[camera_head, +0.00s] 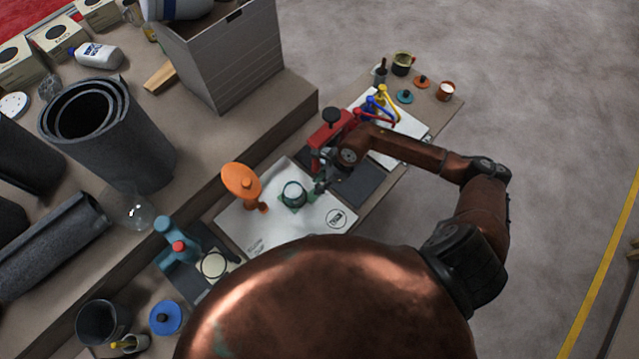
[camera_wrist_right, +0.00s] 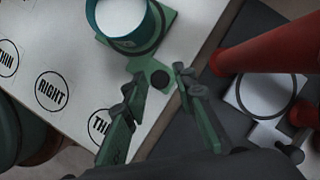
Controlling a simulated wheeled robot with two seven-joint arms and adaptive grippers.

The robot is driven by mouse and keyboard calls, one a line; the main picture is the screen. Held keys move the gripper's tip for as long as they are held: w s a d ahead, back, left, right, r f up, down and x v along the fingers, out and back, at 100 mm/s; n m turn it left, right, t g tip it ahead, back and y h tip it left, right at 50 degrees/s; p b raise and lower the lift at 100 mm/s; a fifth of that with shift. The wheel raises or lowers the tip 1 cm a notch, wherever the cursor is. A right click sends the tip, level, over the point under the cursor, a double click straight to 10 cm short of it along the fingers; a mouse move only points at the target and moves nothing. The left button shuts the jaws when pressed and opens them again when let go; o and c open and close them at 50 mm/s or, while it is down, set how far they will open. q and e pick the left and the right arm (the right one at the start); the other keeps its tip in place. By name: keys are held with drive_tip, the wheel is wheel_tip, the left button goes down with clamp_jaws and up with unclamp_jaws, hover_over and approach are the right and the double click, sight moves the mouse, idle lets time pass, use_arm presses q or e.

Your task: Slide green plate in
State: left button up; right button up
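The green plate (camera_head: 291,203) lies on a white board (camera_head: 265,225) and carries a round green cup with white contents (camera_head: 293,191). In the right wrist view, the plate (camera_wrist_right: 168,22) has a green tab with a dark knob (camera_wrist_right: 160,79). My right gripper (camera_head: 318,187) is low beside the plate's right side. In the wrist view its two fingers (camera_wrist_right: 160,82) stand apart on either side of the knob, with a visible gap on each side. My left gripper is not in view.
A red stand with a black knob (camera_head: 332,116) is close behind my right gripper, on a dark base (camera_head: 358,186). An orange-topped piece (camera_head: 241,180) stands left of the plate and a blue device (camera_head: 177,248) further left. A grey box (camera_head: 222,60) stands behind.

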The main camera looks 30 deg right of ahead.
clamp_jaws()
idle(0.3)
drive_tip(key=s+a+p, duration=0.1)
drive_tip(key=a, duration=0.2)
drive_tip(key=s+a+p, duration=0.1)
drive_tip(key=a, duration=0.3)
drive_tip(key=s+a+p, duration=0.1)
drive_tip(key=s+a, duration=0.1)
drive_tip(key=a, duration=0.2)
drive_tip(key=shift+a+r, duration=0.1)
drive_tip(key=shift+a, duration=0.1)
drive_tip(key=shift+s+a, duration=0.2)
drive_tip(key=shift+a, duration=0.25)
drive_tip(key=shift+o, duration=0.7)
unclamp_jaws()
drive_tip(key=shift+a, duration=0.1)
drive_tip(key=shift+o, duration=0.8)
